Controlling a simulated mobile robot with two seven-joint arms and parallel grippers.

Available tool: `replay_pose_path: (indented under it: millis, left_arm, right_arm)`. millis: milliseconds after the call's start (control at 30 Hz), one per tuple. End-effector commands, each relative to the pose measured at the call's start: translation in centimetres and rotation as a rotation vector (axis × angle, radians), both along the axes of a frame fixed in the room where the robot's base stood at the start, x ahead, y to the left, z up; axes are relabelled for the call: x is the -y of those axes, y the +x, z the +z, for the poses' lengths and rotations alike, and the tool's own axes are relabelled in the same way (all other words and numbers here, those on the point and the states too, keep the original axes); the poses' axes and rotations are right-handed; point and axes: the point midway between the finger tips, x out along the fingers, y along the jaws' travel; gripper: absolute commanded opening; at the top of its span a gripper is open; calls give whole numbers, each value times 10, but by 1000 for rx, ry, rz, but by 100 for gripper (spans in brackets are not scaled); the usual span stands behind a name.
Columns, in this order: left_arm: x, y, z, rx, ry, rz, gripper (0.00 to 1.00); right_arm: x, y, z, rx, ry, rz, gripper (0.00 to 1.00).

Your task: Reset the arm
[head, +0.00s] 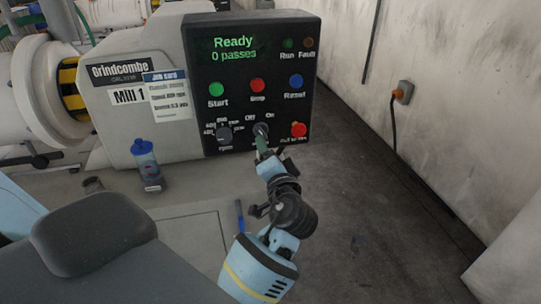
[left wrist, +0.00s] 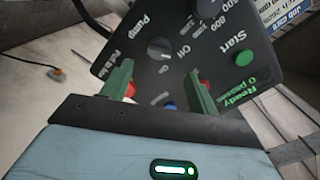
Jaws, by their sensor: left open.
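My left gripper (head: 268,150) is open, with nothing between its fingers. In the head view it is in front of the lower part of the black control panel (head: 245,70), close to the pump Off/On switch (head: 260,129). In the left wrist view the two green fingers (left wrist: 160,85) stand apart. The pump switch (left wrist: 159,48) shows beyond the gap between them, and I cannot tell whether they touch the panel. A red button (left wrist: 130,89) is partly hidden by one finger. My right gripper is not in view.
The panel screen (head: 234,49) reads Ready, 0 passes. A blue bottle (head: 145,159) stands at the left of the panel. A slim blue tool (head: 239,216) lies near my arm. A wall socket with cable (head: 403,92) is at the right, with open floor before it.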

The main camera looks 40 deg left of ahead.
Motion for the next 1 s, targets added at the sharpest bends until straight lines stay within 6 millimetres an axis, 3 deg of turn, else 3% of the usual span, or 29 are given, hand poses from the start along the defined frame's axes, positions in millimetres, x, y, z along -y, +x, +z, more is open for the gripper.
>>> replay_pose_path:
  millis: [567,667,767,867,1000]
  left_arm:
    - [-1,0,0,-1,-1,-1,60]
    - [1,-1,-11,-17,-11,-22,60]
    - [8,-4,-44,-62,-50,-88,60]
    - [20,-17,-98,-129,-128,-194,60]
    - [44,-53,-180,-225,-294,-348,60]
  right_arm:
    - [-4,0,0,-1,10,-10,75]
    - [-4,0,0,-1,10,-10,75]
    - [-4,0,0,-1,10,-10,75]
    - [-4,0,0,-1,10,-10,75]
    - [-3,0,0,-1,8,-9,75]
